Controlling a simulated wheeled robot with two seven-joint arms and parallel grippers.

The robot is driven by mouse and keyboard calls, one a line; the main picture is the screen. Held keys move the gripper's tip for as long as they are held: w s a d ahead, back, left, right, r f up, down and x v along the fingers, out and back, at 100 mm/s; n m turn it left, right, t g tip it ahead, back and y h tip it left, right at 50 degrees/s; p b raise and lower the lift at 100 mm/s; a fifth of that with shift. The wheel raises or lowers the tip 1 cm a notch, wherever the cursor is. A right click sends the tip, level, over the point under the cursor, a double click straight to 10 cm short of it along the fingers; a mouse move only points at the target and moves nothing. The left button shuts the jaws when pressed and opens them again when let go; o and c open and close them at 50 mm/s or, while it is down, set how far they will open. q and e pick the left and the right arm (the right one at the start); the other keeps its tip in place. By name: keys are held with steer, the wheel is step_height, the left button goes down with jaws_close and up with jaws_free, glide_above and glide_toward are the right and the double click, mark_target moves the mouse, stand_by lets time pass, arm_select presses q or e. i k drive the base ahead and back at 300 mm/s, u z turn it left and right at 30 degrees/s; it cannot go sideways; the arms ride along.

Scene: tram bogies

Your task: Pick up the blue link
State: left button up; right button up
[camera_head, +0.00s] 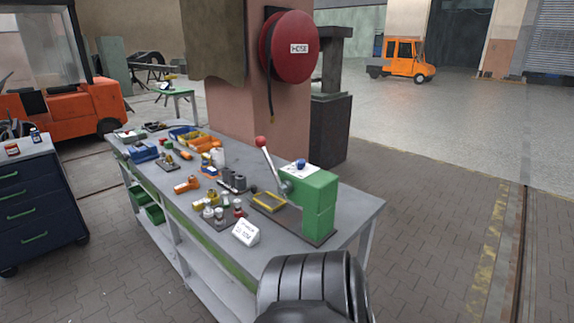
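No piece in the camera_head view can be clearly told as the blue link; the blue parts are small. A small blue piece (300,163) sits on the pale top of the green press (319,204) at the bench's right end. Another small blue piece (211,171) lies mid-bench beside a white bottle (218,156). A blue bin (144,152) stands near the bench's far left end.
The grey workbench (351,206) holds several small parts, a yellow tray (269,202) and a white sign (246,232). The press lever with a red knob (261,141) sticks up. A dark drawer cabinet (38,205) stands left. Paved floor (440,240) is clear on the right.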

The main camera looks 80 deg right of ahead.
mark_target(208, 169)
steer(key=z, duration=0.95)
steer(key=i, duration=2.95)
steer(key=z, duration=2.9)
